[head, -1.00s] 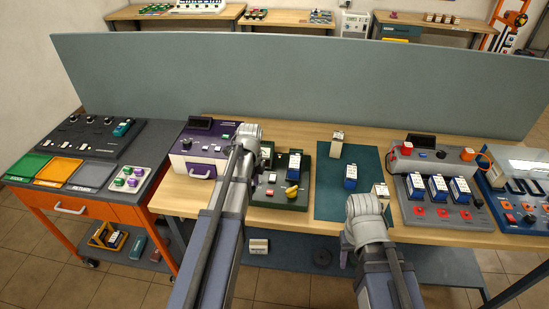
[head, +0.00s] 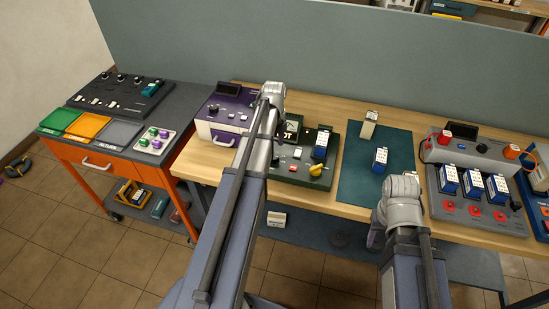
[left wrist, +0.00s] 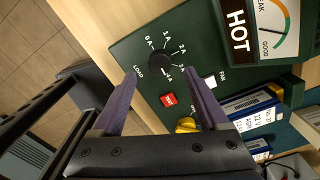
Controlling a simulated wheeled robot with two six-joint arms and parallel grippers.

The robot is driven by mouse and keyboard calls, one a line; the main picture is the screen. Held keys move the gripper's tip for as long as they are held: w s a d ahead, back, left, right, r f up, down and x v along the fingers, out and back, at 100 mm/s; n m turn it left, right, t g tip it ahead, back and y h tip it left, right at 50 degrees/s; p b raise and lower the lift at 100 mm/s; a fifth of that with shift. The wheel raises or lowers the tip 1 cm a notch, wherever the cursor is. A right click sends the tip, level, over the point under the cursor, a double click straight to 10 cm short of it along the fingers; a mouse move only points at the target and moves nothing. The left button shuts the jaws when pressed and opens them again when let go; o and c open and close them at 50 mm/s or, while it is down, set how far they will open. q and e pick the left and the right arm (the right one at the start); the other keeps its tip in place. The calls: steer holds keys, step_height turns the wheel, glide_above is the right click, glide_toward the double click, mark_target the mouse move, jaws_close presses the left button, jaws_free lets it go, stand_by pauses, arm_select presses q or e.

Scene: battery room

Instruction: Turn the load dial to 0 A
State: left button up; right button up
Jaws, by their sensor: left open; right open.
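The black load dial (left wrist: 160,66) sits on a dark green tester panel (left wrist: 128,45), with LOAD and marks from 0 A upward printed around it. I cannot tell for sure which mark it points at. My left gripper (left wrist: 163,76) is open above the panel, with one finger on either side of the dial's lower end. I cannot tell whether the fingers touch it. In the head view the green tester (head: 322,182) stands on the bench, and my left arm hides its left part and the dial. My right gripper (head: 377,236) is low at the bench's front edge, its fingers mostly hidden.
Beside the dial are a red button (left wrist: 168,100), a white switch (left wrist: 210,81) and a yellow knob (left wrist: 187,125). A battery (left wrist: 252,110) stands on the tester. A purple device (head: 228,112) is left of it, a teal mat (head: 352,185) right. A grey partition (head: 240,45) stands behind.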

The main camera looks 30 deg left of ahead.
mark_target(274, 156)
arm_select(q)
step_height(274, 156, down, 5)
steer(key=b, duration=0.3)
steer(key=shift+r+b, duration=0.2)
steer(key=shift+b, duration=0.1)
steer(key=shift+r, duration=0.1)
jaws_close()
